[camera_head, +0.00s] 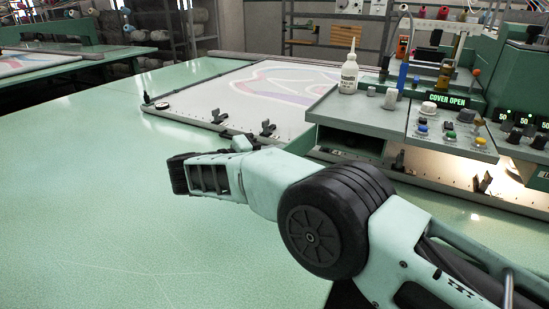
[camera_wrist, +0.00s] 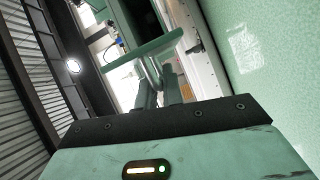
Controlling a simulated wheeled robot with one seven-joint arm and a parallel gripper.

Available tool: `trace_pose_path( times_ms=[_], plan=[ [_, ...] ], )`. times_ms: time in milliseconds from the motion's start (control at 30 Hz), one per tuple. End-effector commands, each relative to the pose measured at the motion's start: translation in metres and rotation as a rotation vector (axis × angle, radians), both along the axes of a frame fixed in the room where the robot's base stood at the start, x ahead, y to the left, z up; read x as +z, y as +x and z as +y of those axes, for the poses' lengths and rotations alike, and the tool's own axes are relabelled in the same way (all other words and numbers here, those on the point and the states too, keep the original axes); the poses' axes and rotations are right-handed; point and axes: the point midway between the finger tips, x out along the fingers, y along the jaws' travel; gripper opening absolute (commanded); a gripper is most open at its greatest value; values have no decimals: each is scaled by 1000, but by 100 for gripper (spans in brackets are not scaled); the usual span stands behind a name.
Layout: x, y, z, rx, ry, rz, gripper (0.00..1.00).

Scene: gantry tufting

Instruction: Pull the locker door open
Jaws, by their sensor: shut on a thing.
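No locker or locker door can be made out in either view. My gripper (camera_head: 181,172) reaches in from the right in the head view, low over the pale green table (camera_head: 110,230), its dark end toward the left. In the wrist view, the grey fingers of my gripper (camera_wrist: 156,88) stand close together beyond the black plate of my wrist. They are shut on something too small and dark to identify.
A framed cloth (camera_head: 260,95) with dark clamps lies behind my gripper. To its right are a green console with knobs and a "COVER OPEN" display (camera_head: 440,98), and a white bottle (camera_head: 349,72). The table's left and front are clear.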

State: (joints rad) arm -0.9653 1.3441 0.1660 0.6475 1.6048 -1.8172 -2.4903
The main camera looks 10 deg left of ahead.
Motion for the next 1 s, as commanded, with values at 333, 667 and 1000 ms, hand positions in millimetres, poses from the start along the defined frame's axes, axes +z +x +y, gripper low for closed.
trace_pose_path(
  times_ms=[333,667,1000],
  plan=[
    [-2,1,0,-28,0,1,0],
    [-2,1,0,-28,-1,-1,0],
    [0,1,0,-28,-1,-1,30]
  ],
)
